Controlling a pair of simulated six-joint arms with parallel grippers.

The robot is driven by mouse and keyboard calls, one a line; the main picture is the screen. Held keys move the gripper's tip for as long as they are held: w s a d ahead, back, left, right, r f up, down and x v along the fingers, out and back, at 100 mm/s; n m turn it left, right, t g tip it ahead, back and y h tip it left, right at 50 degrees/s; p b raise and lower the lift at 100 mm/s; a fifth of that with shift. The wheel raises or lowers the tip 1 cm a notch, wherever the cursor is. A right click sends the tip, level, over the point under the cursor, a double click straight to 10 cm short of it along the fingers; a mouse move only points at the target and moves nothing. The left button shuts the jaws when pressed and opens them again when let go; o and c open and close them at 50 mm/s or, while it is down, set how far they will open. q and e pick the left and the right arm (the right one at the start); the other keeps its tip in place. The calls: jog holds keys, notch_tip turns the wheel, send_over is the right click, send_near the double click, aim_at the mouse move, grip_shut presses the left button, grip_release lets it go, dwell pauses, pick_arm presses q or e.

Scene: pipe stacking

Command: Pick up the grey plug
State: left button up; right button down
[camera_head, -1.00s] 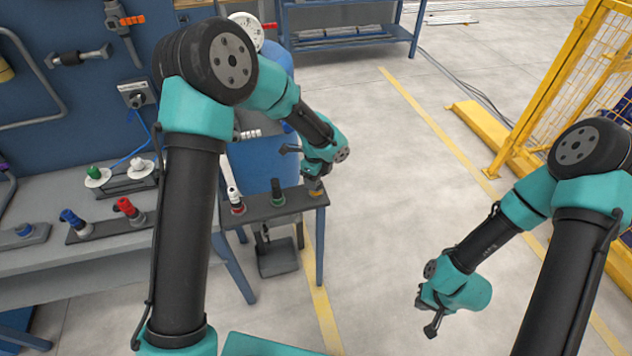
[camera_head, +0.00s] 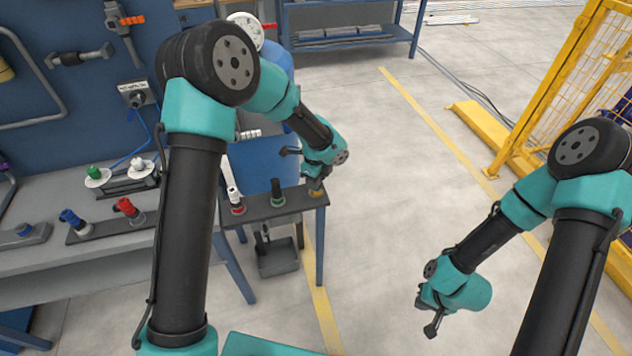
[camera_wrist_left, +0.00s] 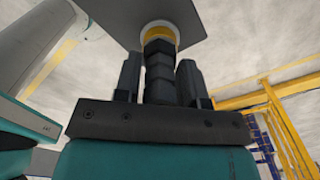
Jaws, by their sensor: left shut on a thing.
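The dark grey plug (camera_wrist_left: 159,75) stands between the two fingers of my left gripper in the left wrist view, with a yellow ring (camera_wrist_left: 160,31) at its end against the stand's plate. In the head view my left gripper (camera_head: 315,182) is down at the right end of the small dark stand (camera_head: 262,211), shut on the plug. The arm mostly hides the plug there, and only the yellow-orange ring (camera_head: 317,192) shows below it. My right gripper (camera_head: 432,318) hangs over open floor at the right, empty; its jaw opening is too small to tell.
A white piece (camera_head: 234,198) with a red ring and a dark green piece (camera_head: 277,192) stand on the same stand, left of my left gripper. The grey bench (camera_head: 60,262) with coloured fittings is at the left. A yellow fence (camera_head: 560,90) is at the right.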

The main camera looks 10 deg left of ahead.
pick_arm(q)
grip_shut()
jog(key=shift+r, duration=0.5)
notch_tip(320, 180, up, 3)
jog(key=shift+f, duration=0.15)
jog(key=s+d, duration=0.1)
jog(key=s, duration=0.6)
jog(key=s+d+r, duration=0.1)
jog(key=s+d, duration=0.1)
jog(key=s, duration=0.6)
jog(key=shift+s+d+r, duration=0.15)
jog(key=shift+s+d, duration=0.15)
jog(key=shift+r, duration=0.1)
notch_tip(320, 180, up, 8)
dwell(0.4)
